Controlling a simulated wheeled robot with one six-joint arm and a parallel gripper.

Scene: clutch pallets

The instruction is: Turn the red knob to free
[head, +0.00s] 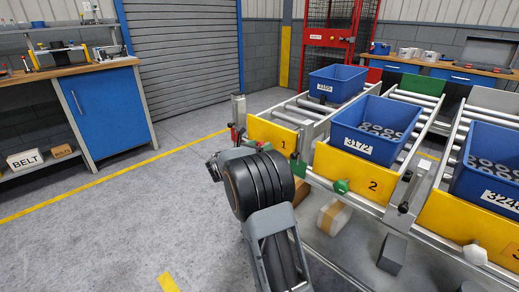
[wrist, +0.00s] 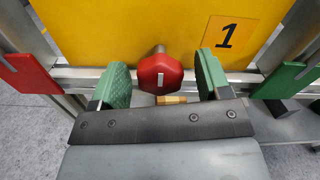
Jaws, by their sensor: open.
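The red knob (wrist: 160,74) sits on a short shaft in front of the yellow panel (wrist: 130,30) marked 1. A white line on its face stands about upright. My gripper (wrist: 163,80) is open, with one green finger pad on each side of the knob and a gap on both sides. A red plate (wrist: 28,73) is on the rail at the left and a green plate (wrist: 286,80) at the right. In the head view my arm reaches to the yellow panel 1 (head: 262,134); I cannot make out the knob there.
Roller lanes carry blue bins, 3172 (head: 372,128) among them. A green knob (head: 341,186) sits below panel 2 (head: 350,172). Brown boxes (head: 333,216) lie under the lanes. A workbench (head: 105,110) stands left; the floor (head: 130,215) between is clear.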

